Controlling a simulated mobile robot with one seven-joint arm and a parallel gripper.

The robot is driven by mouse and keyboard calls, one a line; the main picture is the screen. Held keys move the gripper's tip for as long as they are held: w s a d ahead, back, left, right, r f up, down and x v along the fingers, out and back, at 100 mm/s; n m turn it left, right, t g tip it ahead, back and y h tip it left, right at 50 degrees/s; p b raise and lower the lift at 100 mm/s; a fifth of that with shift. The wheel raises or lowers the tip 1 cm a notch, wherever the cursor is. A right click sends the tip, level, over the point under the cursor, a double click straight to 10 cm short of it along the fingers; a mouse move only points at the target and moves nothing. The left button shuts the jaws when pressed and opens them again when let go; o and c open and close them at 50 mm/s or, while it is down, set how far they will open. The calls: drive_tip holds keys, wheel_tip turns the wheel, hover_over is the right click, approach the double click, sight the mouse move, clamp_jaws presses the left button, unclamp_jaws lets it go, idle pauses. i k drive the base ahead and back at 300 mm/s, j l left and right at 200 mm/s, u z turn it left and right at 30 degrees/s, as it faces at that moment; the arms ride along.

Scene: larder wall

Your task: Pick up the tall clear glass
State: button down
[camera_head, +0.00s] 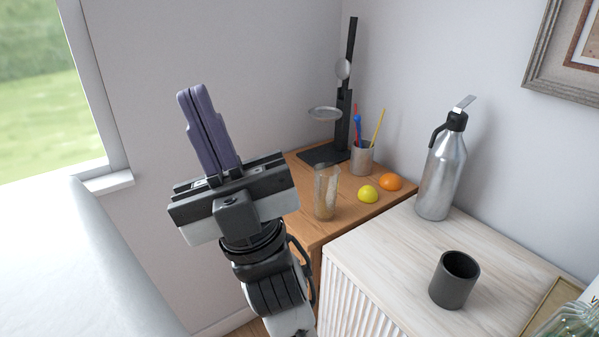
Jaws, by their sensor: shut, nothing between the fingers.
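The tall clear glass (325,193) stands upright on the wooden surface (312,229), near its front left part. My gripper (188,92) is left of the glass and nearer to me, with its purple fingers pointing up and away. The fingers are shut against each other with nothing between them. The gripper is apart from the glass. The glass's left edge is close to my gripper's body in the picture.
A lemon (368,194), an orange (391,182) and a pencil cup (362,158) are right of the glass. A black stand (341,125) is behind. A steel flask (441,175) and dark cup (454,280) stand on the pale cabinet (385,245). A window (40,90) is at left.

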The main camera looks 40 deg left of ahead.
sight(325, 194)
drive_tip(key=u, duration=1.05)
drive_tip(key=l+u, duration=0.2)
drive_tip(key=u, duration=0.25)
drive_tip(key=i+l+u, duration=0.1)
drive_tip(key=l+u, duration=0.2)
drive_tip(key=u, duration=0.15)
drive_tip(key=l+u, duration=0.2)
drive_tip(key=u, duration=0.25)
drive_tip(key=i+u, duration=0.1)
drive_tip(key=i, duration=0.4)
